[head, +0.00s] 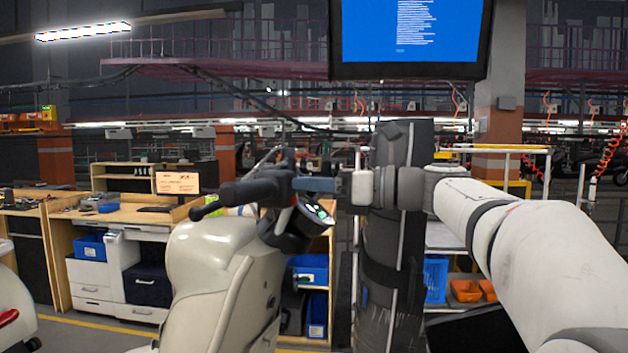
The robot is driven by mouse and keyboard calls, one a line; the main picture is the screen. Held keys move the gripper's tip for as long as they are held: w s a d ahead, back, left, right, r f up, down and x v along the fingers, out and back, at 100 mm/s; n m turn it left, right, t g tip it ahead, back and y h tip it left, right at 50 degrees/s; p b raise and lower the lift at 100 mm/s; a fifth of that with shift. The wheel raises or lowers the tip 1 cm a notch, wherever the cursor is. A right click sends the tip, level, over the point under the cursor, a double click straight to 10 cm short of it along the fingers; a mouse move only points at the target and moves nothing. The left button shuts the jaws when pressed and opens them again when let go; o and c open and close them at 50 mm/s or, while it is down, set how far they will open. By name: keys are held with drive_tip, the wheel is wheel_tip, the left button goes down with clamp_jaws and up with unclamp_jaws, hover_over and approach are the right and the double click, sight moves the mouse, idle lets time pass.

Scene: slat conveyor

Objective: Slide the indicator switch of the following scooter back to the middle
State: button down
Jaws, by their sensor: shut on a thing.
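A cream scooter (212,268) stands at the lower left of centre in the head view. Its dark handlebar grip (245,191) points left, and its lit dashboard display (318,212) faces my arm. My gripper (300,184) reaches in from the right at handlebar height. Its fingers are shut at the inner end of the grip, on the switch housing (282,181). The indicator switch is too small and too covered by the fingers to make out, so its position cannot be told.
A dark padded pillar (365,270) stands close behind my wrist. A screen (408,35) hangs above. Workbenches (120,222) with blue bins (90,246) are behind left. Part of another scooter (14,303) shows at the left edge. Open floor lies between the scooters.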

drive_tip(key=c, duration=1.4)
unclamp_jaws()
drive_tip(key=shift+w, duration=0.1)
drive_tip(key=shift+d, duration=0.1)
drive_tip(key=b+v, duration=0.1)
drive_tip(key=v, duration=0.6)
drive_tip(key=shift+s+d, duration=0.2)
drive_tip(key=shift+d, duration=0.15)
drive_tip(key=s+a+f+n+g+h, duration=0.1)
drive_tip(key=s+f+n+h, duration=0.15)
drive_tip(key=f, duration=0.45)
drive_tip(key=s+a+f+n+h, duration=0.1)
drive_tip(key=s+f+n+h, duration=0.15)
drive_tip(key=f, duration=0.45)
drive_tip(key=s+a+f+n+g+h, duration=0.1)
drive_tip(key=s+a+f+n+h, duration=0.15)
drive_tip(key=f, duration=0.45)
drive_tip(key=s+d+f+n+h, duration=0.2)
drive_tip(key=s+f+n+h, duration=0.1)
drive_tip(key=s+f+n, duration=0.1)
drive_tip(key=s+d+f+n+g+h, duration=0.1)
drive_tip(key=s+d+f+n+h, duration=0.2)
drive_tip(key=f+n, duration=0.3)
drive_tip(key=s+d+f+n+h, duration=0.3)
drive_tip(key=s+f+n, duration=0.1)
drive_tip(key=f, duration=0.5)
drive_tip(key=shift+s+d+n, duration=0.25)
drive_tip(key=shift+s+n, duration=0.05)
drive_tip(key=shift+n, duration=0.55)
